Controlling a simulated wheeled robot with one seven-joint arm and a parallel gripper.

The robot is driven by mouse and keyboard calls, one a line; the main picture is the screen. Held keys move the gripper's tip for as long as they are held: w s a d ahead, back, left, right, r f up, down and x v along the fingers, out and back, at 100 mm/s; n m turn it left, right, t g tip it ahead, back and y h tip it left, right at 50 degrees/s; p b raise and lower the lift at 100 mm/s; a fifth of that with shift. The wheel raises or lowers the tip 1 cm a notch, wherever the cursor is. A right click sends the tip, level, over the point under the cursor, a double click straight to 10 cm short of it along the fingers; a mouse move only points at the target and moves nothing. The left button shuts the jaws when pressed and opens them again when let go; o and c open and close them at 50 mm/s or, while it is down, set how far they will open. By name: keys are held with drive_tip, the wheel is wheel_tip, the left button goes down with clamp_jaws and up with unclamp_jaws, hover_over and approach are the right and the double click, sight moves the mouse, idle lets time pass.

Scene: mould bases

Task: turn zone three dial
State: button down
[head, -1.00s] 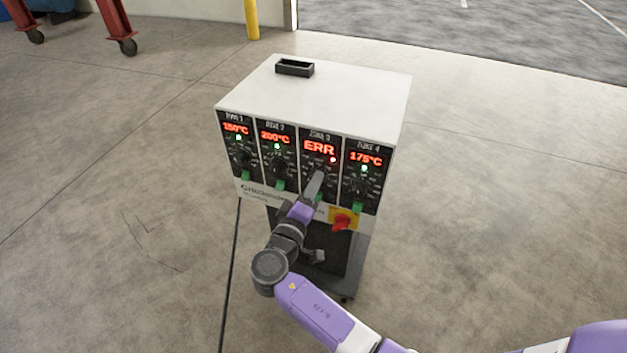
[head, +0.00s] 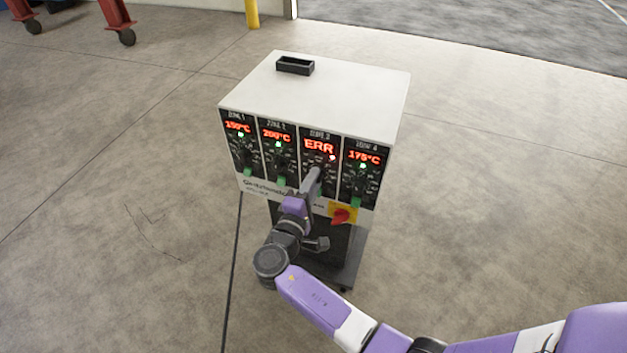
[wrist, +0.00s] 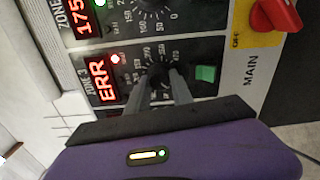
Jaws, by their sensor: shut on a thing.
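The zone 3 panel (head: 318,147) on the controller box shows a red ERR display and a lit red lamp. It also shows in the wrist view (wrist: 101,79), turned on its side. The black zone 3 dial (wrist: 160,72) sits in a numbered scale, partly hidden between the fingers. My gripper (head: 315,172) is at this dial, and in the wrist view its two fingers (wrist: 160,82) stand on either side of it, shut on it. A green switch (wrist: 205,74) lies just beside the dial, apart from the fingers.
Zones 1, 2 and 4 (head: 364,157) read 150, 200 and 175°C with green lamps. A red main switch (head: 341,216) on a yellow plate is close to the lower right. A small black tray (head: 295,66) sits on the box top.

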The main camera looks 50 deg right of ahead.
drive_tip(key=shift+f, duration=0.1)
drive_tip(key=c, duration=1.1)
unclamp_jaws()
drive_tip(key=shift+a, duration=0.1)
drive_tip(key=shift+v, duration=3.9)
